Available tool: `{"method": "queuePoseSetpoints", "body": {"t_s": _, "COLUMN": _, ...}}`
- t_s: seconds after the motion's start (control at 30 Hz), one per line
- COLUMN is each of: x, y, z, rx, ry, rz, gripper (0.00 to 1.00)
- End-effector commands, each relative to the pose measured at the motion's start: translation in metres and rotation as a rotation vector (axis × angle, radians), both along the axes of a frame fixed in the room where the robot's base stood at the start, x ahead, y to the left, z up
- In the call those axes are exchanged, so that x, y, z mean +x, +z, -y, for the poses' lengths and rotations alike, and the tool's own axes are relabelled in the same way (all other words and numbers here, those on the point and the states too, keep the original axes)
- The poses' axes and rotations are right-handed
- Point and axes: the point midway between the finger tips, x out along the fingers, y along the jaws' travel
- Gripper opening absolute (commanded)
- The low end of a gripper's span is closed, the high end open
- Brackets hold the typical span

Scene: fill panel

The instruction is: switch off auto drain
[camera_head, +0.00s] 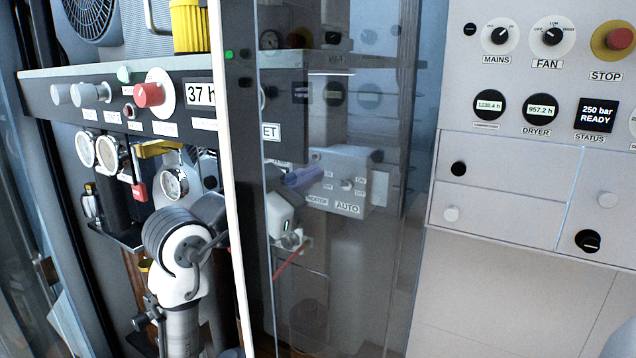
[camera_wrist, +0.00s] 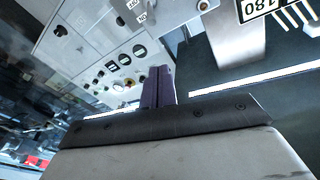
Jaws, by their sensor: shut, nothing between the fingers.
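A grey control box (camera_head: 338,160) stands behind the clear door in the head view. It carries small knobs and labels, one reading AUTO (camera_head: 347,208); the rest of that wording is not legible. My gripper (camera_head: 318,174), with purple fingers, shows through the door at the box's left side. The fingers overlap the box in the picture; whether they touch it I cannot tell. In the wrist view my gripper (camera_wrist: 160,70) has its two fingers together, with nothing between them. A pale box (camera_wrist: 165,12) with a small knob and ON/OFF-type markings shows at the top there.
The clear door (camera_head: 340,270) with its white edge (camera_head: 238,200) stands between the left rack and the right panel. The right panel (camera_head: 510,165) has MAINS and FAN dials, a red STOP button (camera_head: 619,39) and displays. Gauges (camera_head: 174,184) and a red knob (camera_head: 149,95) crowd the left.

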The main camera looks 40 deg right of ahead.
Motion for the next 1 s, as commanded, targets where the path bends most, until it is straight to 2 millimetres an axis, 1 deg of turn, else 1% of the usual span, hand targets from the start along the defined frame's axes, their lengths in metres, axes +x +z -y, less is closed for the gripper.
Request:
{"method": "queuePoseSetpoints", "body": {"t_s": 0.27, "x": 0.000, "y": 0.001, "z": 0.000, "rx": -0.001, "ry": 0.001, "rz": 0.000, "gripper": 0.00}}
{"method": "queuePoseSetpoints", "body": {"t_s": 0.37, "x": 0.001, "y": 0.002, "z": 0.004, "rx": -0.001, "ry": 0.000, "rz": -0.001, "gripper": 0.00}}
{"method": "queuePoseSetpoints", "body": {"t_s": 0.47, "x": 0.002, "y": 0.004, "z": 0.014, "rx": -0.002, "ry": -0.001, "rz": -0.003, "gripper": 0.00}}
{"method": "queuePoseSetpoints", "body": {"t_s": 0.57, "x": 0.004, "y": 0.006, "z": 0.032, "rx": -0.001, "ry": -0.003, "rz": -0.004, "gripper": 0.00}}
{"method": "queuePoseSetpoints", "body": {"t_s": 0.8, "x": 0.012, "y": 0.014, "z": 0.083, "rx": -0.001, "ry": -0.002, "rz": -0.004, "gripper": 0.00}}
{"method": "queuePoseSetpoints", "body": {"t_s": 0.9, "x": 0.016, "y": 0.014, "z": 0.101, "rx": -0.001, "ry": 0.001, "rz": -0.003, "gripper": 0.00}}
{"method": "queuePoseSetpoints", "body": {"t_s": 0.93, "x": 0.018, "y": 0.006, "z": 0.094, "rx": -0.003, "ry": 0.004, "rz": -0.006, "gripper": 0.00}}
{"method": "queuePoseSetpoints", "body": {"t_s": 1.0, "x": 0.020, "y": -0.002, "z": 0.088, "rx": -0.003, "ry": 0.005, "rz": -0.004, "gripper": 0.00}}
